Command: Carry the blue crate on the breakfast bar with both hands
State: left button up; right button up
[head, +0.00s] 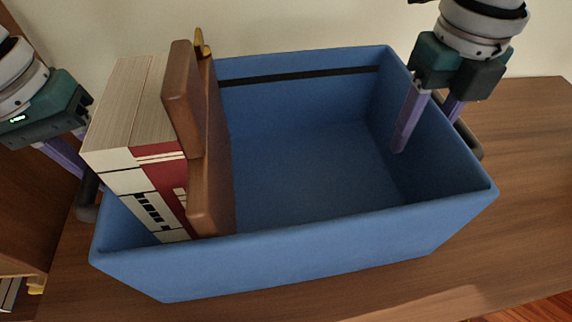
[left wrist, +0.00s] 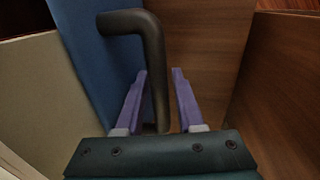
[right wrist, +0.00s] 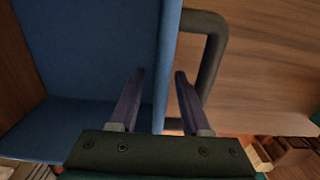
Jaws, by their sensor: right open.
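The blue crate (head: 300,250) stands on the wooden breakfast bar (head: 510,220). It has a dark bar handle at its right end (head: 475,145) and another at its left end (head: 87,200). My right gripper (head: 430,132) is open astride the right wall, one finger inside the crate and one outside; the right wrist view (right wrist: 158,75) shows the wall rim between the fingers. My left gripper (head: 72,160) is beside the left end, partly hidden by the books. In the left wrist view (left wrist: 160,73) its fingers are apart, with the left handle (left wrist: 154,60) between them.
Several pale-paged books (head: 125,110) and a brown object (head: 210,195) stand in the crate's left part; its right part is empty. A wooden panel (head: 30,200) is close at the left. A pale wall (head: 300,25) is behind. Bare bar top lies at right.

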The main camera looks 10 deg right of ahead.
pick_arm(q)
jog(key=shift+d+f, duration=0.1)
jog(key=shift+f, duration=0.4)
pick_arm(e)
jog(key=shift+f, duration=0.5)
pick_arm(q)
jog(key=c, duration=0.6)
pick_arm(e)
jog(key=c, duration=0.6)
grip_shut()
